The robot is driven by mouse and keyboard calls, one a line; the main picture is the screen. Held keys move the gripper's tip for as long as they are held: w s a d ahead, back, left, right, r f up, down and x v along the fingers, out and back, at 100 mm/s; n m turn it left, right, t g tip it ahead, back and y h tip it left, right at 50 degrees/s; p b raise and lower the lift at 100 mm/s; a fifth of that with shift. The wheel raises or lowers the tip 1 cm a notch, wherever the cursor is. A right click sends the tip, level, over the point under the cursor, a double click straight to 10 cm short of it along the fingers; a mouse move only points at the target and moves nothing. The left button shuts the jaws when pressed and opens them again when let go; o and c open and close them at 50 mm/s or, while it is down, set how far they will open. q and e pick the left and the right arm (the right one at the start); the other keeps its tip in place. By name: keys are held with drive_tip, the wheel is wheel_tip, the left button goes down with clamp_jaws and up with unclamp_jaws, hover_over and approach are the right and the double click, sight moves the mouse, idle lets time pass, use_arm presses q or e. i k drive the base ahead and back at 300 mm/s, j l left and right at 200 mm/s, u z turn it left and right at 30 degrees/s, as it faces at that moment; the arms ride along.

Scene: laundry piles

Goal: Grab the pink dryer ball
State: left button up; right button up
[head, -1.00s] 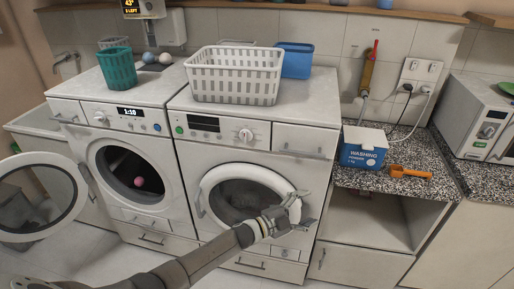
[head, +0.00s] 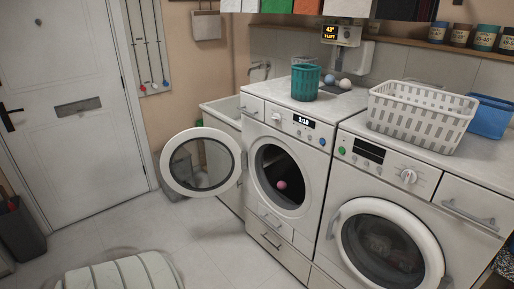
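The pink dryer ball (head: 282,185) sits low in the dark opening of the left machine (head: 283,228), near the front of the drum. That machine's round door (head: 232,146) is swung open to the left. Neither of my grippers shows in the head view now.
The right machine (head: 331,248) has its round door shut. Tiled floor (head: 215,246) is clear before the open door. A striped padded item (head: 121,276) lies at the bottom left.

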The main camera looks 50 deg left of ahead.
sight(282, 185)
drive_tip(key=i+j+u, duration=0.25)
drive_tip(key=u, duration=0.25)
drive_tip(key=i+j+u, duration=0.2)
drive_tip(key=i+u, duration=0.15)
drive_tip(key=u, duration=0.15)
drive_tip(key=i+u, duration=0.3)
drive_tip(key=u, duration=0.2)
